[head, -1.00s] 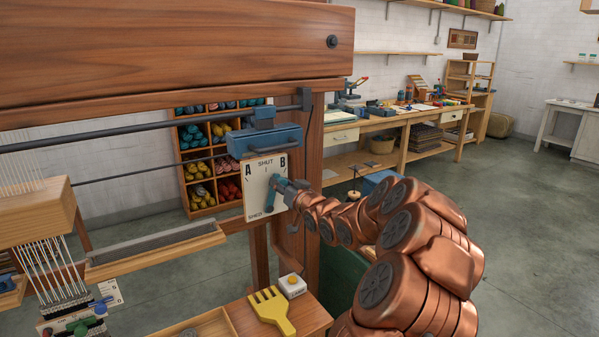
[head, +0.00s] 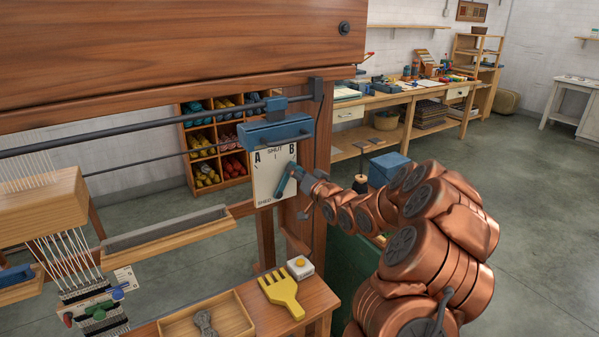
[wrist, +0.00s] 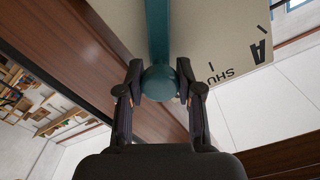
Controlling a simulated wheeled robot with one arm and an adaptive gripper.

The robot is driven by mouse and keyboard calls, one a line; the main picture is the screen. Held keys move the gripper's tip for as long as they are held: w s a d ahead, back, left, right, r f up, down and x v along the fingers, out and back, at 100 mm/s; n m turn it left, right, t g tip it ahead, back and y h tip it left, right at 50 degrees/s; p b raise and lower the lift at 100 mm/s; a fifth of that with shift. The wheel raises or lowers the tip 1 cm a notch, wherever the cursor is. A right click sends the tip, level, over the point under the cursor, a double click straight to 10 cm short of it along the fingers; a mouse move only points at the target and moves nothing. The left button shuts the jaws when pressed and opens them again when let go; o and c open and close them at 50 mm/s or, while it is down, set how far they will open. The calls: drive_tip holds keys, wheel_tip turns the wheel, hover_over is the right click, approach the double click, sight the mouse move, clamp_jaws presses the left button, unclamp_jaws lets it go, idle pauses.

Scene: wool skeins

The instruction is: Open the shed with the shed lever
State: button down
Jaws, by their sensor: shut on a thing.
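The shed lever (head: 285,180) is a blue-green bar on a white dial plate (head: 265,187) marked A, SHUT and B, fixed to the loom's upright post. In the head view the lever slants up toward the B side. My gripper (head: 304,184) is at the lever's end, with its fingers partly hidden by my arm. In the wrist view my gripper (wrist: 160,83) is shut on the round knob (wrist: 159,84) of the lever, one finger on each side. The lever's bar runs away from the knob along the plate.
Warp threads (head: 70,262) hang at left. The loom's post (head: 318,150) stands close to my arm.

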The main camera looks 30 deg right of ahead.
drive_tip(key=c, duration=0.7)
unclamp_jaws()
drive_tip(key=s, duration=1.2)
drive_tip(key=shift+a, duration=0.1)
